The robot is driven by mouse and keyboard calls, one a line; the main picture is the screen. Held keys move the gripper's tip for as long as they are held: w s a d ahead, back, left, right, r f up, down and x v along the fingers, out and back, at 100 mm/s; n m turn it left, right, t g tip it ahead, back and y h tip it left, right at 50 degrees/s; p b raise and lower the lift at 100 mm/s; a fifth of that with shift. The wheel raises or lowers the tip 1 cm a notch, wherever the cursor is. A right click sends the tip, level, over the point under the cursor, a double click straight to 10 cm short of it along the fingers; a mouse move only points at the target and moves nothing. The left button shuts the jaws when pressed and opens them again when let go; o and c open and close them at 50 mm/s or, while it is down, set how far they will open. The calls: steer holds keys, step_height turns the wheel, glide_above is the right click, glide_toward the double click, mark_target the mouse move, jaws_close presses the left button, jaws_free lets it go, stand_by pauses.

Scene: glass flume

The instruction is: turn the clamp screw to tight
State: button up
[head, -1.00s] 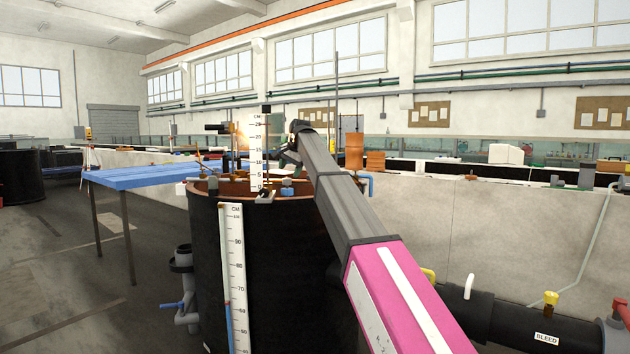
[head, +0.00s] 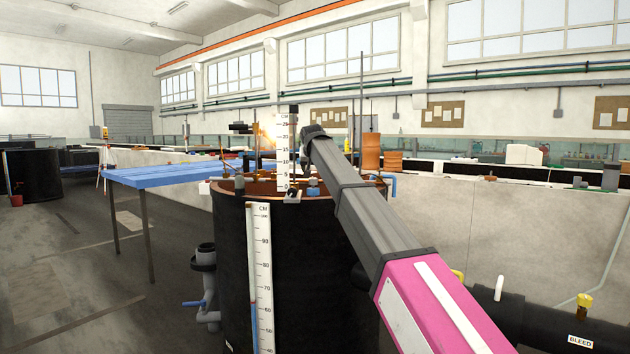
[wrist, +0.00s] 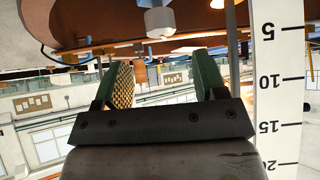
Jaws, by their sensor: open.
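My gripper (wrist: 163,78) is open and empty in the wrist view, its two green-backed fingers apart. In the head view my arm reaches to the top of the black tank (head: 300,270), and its fingers are hidden behind the wrist. The wrist picture is upside down. A pale grey knob (wrist: 160,22) shows beyond the fingers, under a brown round surface, and is apart from them. It may be the clamp screw, but I cannot tell for sure. A white point gauge scale (head: 283,152) stands on the tank rim beside my gripper, and it also shows in the wrist view (wrist: 278,95).
A long scale (head: 259,270) is fixed to the tank's front. Thin rods and small fittings crowd the rim. A blue table (head: 165,172) stands to the left, and a black pipe with a yellow valve (head: 583,300) is at right.

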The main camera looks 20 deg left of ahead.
mark_target(313, 179)
steer(key=x, duration=0.8)
steer(key=c, duration=0.9)
